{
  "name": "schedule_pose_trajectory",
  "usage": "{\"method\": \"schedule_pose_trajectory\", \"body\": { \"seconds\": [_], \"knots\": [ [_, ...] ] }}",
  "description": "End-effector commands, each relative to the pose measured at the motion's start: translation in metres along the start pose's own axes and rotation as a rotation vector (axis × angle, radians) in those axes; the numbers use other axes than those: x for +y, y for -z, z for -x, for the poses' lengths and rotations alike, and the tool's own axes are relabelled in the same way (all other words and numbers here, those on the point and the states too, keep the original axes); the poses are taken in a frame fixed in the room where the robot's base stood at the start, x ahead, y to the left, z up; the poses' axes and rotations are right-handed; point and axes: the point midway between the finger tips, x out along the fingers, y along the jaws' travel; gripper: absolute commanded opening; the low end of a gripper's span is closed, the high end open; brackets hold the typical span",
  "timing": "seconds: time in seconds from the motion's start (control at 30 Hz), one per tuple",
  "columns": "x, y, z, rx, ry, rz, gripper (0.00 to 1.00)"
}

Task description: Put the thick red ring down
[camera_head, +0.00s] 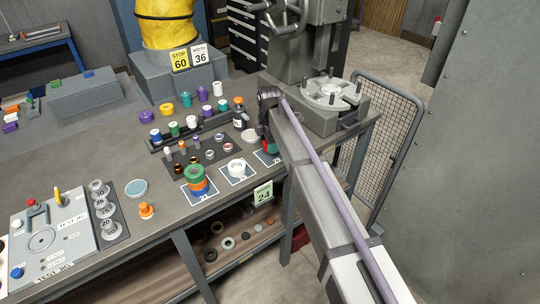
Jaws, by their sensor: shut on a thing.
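My gripper (268,135) is at the far right part of the bench, pointing down over the rightmost of a row of white-edged squares. It is shut on a red thing (271,147), which looks like the thick red ring. Only a small part of it shows; the gripper and arm hide the rest. Some green shows beside it. I cannot tell whether the ring touches what is under it.
To the left, a white ring (236,168) and a stack of green, blue and orange rings (195,179) sit on squares. A dark bottle with an orange cap (239,112) and a white dish (249,135) stand close by. Bare bench (100,150) lies farther left.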

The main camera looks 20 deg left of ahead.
Motion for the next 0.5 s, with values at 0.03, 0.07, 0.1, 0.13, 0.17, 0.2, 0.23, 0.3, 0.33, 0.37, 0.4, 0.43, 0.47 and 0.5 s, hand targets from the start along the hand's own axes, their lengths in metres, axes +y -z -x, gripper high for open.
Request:
{"method": "schedule_pose_trajectory", "body": {
  "seconds": [0.03, 0.07, 0.1, 0.13, 0.17, 0.2, 0.23, 0.3, 0.33, 0.37, 0.4, 0.43, 0.47, 0.5],
  "knots": [
    [0.0, 0.0, -0.016, 0.0, 0.0, 0.0, 0.3],
    [0.0, 0.0, -0.023, 0.0, 0.0, 0.0, 0.3],
    [0.0, 0.0, -0.032, 0.0, 0.0, 0.0, 0.3],
    [0.0, 0.0, -0.036, 0.0, 0.0, 0.0, 0.3],
    [0.0, 0.0, -0.037, 0.0, 0.0, 0.0, 0.3],
    [0.0, 0.0, -0.036, 0.0, 0.0, -0.001, 0.3],
    [0.0, 0.0, -0.034, 0.0, 0.0, -0.001, 0.3],
    [0.0, 0.0, -0.032, 0.0, 0.0, -0.001, 0.26],
    [0.0, 0.0, -0.032, 0.0, 0.0, -0.001, 0.26],
    [0.0, 0.0, -0.031, 0.0, 0.0, -0.001, 0.26],
    [0.0, 0.0, -0.032, 0.0, 0.0, -0.001, 0.26],
    [0.0, 0.0, -0.033, 0.0, 0.0, -0.001, 0.26],
    [0.0, 0.0, -0.035, 0.0, 0.0, -0.001, 0.26],
    [0.0, 0.0, -0.036, 0.0, 0.0, -0.001, 0.26]
  ]
}}
